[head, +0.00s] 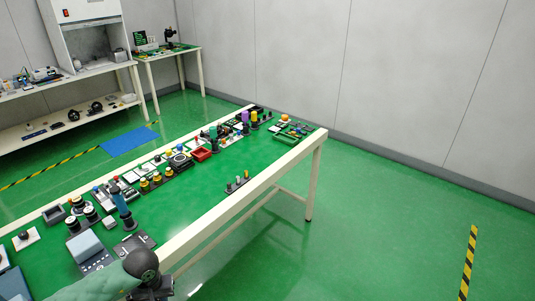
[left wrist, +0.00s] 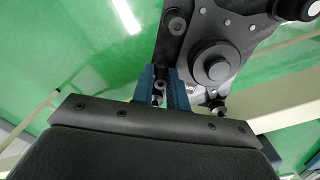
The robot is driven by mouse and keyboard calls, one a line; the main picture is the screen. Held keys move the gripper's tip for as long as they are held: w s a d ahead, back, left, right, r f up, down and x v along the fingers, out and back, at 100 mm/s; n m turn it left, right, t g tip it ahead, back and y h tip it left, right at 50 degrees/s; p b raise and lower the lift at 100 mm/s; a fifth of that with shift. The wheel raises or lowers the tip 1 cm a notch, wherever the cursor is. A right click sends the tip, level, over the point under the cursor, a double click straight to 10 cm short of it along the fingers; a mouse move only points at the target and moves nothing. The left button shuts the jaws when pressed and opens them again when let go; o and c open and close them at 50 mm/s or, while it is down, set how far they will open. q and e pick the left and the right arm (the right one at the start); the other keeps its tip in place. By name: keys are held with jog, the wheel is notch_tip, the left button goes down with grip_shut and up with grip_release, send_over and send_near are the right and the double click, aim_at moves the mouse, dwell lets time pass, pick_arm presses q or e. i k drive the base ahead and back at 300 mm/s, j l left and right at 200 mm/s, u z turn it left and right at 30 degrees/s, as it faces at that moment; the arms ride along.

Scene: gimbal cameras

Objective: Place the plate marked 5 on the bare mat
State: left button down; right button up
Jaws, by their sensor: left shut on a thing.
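My left gripper (left wrist: 162,91) shows in the left wrist view with its two blue fingers close together. They are shut on a small dark piece (left wrist: 159,86), mostly hidden between them. I cannot tell whether it belongs to the plate marked 5. No number is readable in either view. In the head view a white square plate with a dark knob (head: 25,238) lies at the near left of the green-topped table (head: 215,183). A bare blue mat (head: 130,141) lies on the floor beyond the table. My right gripper is not in view.
Small devices and parts crowd the table's far side and near left end. A red tray (head: 201,154) stands mid-row and a green tray (head: 293,134) at the far end. The table's near middle is mostly clear. Shelved benches (head: 65,95) stand behind; floor is open at right.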

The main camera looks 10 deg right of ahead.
aim_at(249, 158)
jog(key=i+z, duration=0.2)
jog(key=z, duration=0.15)
jog(key=i+j+z, duration=0.1)
jog(key=z, duration=0.25)
